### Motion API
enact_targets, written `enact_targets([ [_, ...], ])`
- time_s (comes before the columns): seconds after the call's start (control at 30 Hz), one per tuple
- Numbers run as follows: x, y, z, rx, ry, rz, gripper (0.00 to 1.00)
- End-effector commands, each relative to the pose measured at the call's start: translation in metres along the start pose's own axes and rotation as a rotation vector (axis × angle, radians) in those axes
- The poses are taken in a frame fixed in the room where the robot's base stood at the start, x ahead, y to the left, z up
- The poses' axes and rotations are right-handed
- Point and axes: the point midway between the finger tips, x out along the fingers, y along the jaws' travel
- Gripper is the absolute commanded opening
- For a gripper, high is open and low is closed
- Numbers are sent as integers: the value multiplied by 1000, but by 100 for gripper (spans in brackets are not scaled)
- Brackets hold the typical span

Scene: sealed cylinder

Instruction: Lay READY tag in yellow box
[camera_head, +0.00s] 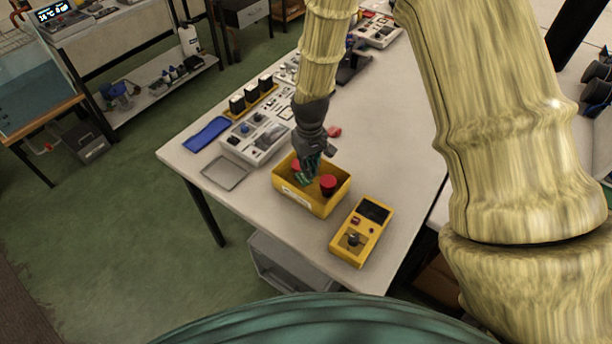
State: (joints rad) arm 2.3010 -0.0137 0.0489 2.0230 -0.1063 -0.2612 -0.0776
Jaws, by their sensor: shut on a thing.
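The yellow box (322,205) stands open on the white table, with a pale label on its front wall. A red round-topped thing (328,184) is inside on the right, and a second red thing (296,165) shows at the left beside my fingers. My gripper (311,166) points down into the box, shut on a small green piece (302,179) that looks like the READY tag. Its lettering is too small to read. The fingers hide part of it, and I cannot tell if it touches the box floor.
A yellow handheld device (361,232) lies right of the box. A grey tray (225,173), a blue tray (206,134) and a white panel (256,137) lie to the left. A small red thing (334,131) lies behind.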

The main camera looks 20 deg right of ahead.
Motion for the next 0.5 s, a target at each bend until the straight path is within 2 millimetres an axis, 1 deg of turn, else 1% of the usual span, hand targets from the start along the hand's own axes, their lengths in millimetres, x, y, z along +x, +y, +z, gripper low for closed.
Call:
enact_targets([
  [0.07,10,0,-1,0,-4,0,0],
  [0.23,32,2,-11,0,-14,-3,0],
  [0.3,38,3,-15,-1,-15,-3,0],
  [0.5,49,4,-16,0,-18,-4,0],
])
